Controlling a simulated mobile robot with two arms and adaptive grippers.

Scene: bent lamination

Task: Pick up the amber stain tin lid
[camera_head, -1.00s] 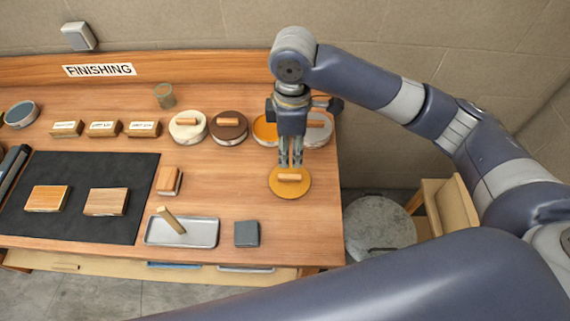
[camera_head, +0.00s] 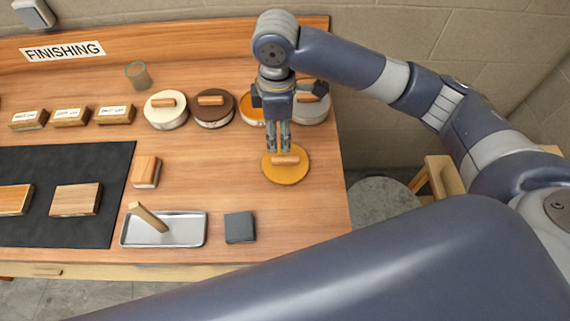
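The amber stain tin lid (camera_head: 286,174) is a flat round orange-yellow disc with a light wooden bar handle (camera_head: 285,160) on top. It shows near the bench's right end, in front of the row of tins. My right gripper (camera_head: 278,151) points down at the handle, its two fingers side by side with a narrow gap. Its tips appear at the handle's far edge; I cannot tell whether they grip it. I cannot tell if the lid touches the bench. The amber tin (camera_head: 250,107) is partly hidden behind my gripper. My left gripper is out of view.
Lidded cream (camera_head: 165,113), dark brown (camera_head: 213,112) and grey (camera_head: 312,112) tins flank the amber tin. A metal tray (camera_head: 190,231) with a wooden-handled tool and a dark grey pad (camera_head: 240,228) lie in front. Bare bench surrounds the lid; the bench's right edge is close.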

